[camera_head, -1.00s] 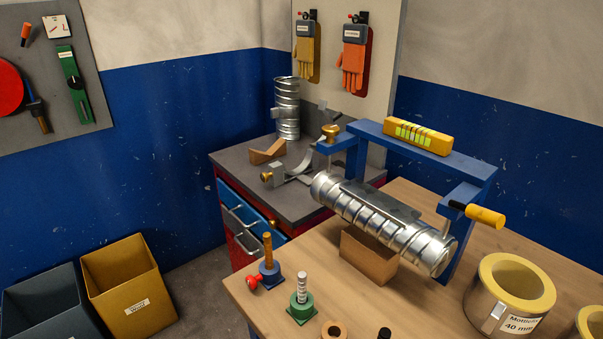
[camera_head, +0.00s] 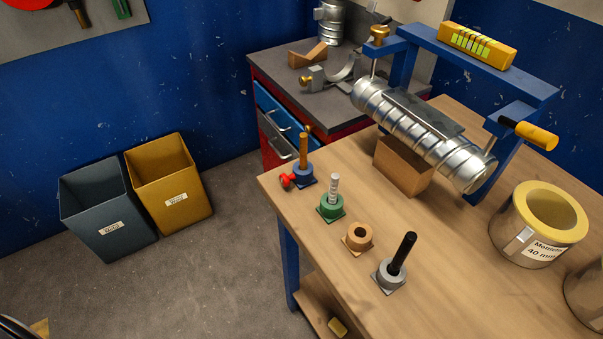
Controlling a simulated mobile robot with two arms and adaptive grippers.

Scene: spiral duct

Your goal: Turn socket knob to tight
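A small red knob (camera_head: 287,180) sticks out to the left of a blue socket (camera_head: 304,174) on the wooden workbench, near its left corner. An upright tool with an orange-brown handle (camera_head: 303,148) stands in this socket. The knob is too small to tell whether it is loose or tight, and I see no readable mark on it. In a row with it stand a green socket (camera_head: 330,208) with a ribbed silver rod, an empty-looking tan socket (camera_head: 358,238) and a grey socket (camera_head: 388,276) with a black handle. Neither of my grippers is in view.
A silver spiral duct (camera_head: 422,135) rests on a brown block (camera_head: 403,166) under a blue frame (camera_head: 483,70). A labelled tape-like roll (camera_head: 520,240) stands at the right. Grey (camera_head: 108,210) and yellow (camera_head: 168,185) bins stand on the floor. The floor before the bench is clear.

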